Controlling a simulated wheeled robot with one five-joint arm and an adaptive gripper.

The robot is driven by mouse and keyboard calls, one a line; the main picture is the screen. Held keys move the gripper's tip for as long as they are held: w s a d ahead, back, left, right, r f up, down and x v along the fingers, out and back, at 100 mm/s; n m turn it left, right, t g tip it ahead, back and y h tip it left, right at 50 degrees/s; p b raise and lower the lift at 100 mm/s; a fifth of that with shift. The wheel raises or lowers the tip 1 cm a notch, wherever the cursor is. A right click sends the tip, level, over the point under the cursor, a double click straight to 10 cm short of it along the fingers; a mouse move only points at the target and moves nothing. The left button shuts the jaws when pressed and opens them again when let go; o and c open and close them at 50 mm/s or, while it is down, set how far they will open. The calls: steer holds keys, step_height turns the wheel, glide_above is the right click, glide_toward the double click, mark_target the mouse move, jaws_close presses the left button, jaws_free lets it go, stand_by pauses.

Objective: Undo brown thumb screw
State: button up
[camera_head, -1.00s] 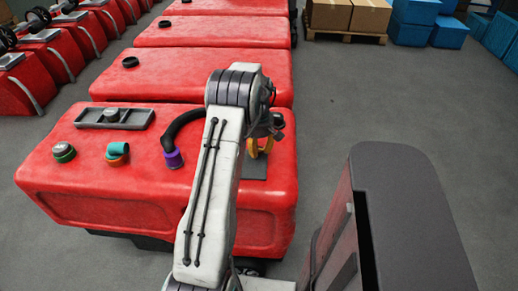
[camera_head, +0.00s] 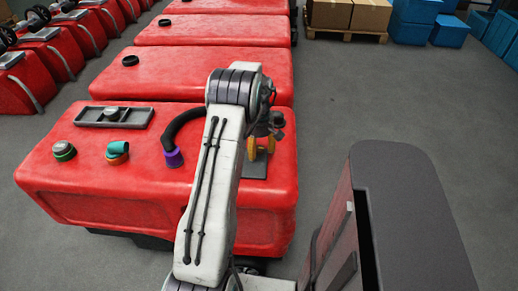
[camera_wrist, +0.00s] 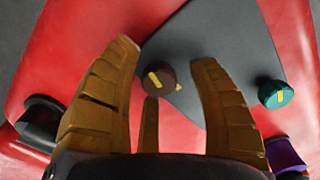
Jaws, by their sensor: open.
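The brown thumb screw (camera_wrist: 158,78) is a dark round knob with a yellow bar on top. In the wrist view it stands on a dark grey plate (camera_wrist: 205,35) on a red tank. My gripper (camera_wrist: 165,56) is open, its tan fingers spread on both sides of the screw, with a third finger below it in the picture. I see no finger closed on the screw, and the gap in depth is hard to judge. In the head view my gripper (camera_head: 261,146) hangs over the plate (camera_head: 256,168) at the tank's right end. The screw cannot be made out there.
A teal knob (camera_wrist: 276,94) and a purple collar (camera_wrist: 285,155) lie right of my gripper in the wrist view. Grey floor is open at right.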

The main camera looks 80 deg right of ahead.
mark_target(259, 148)
steer(key=shift+r, duration=0.1)
step_height(259, 148, up, 12)
stand_by(0.6)
stand_by(0.8)
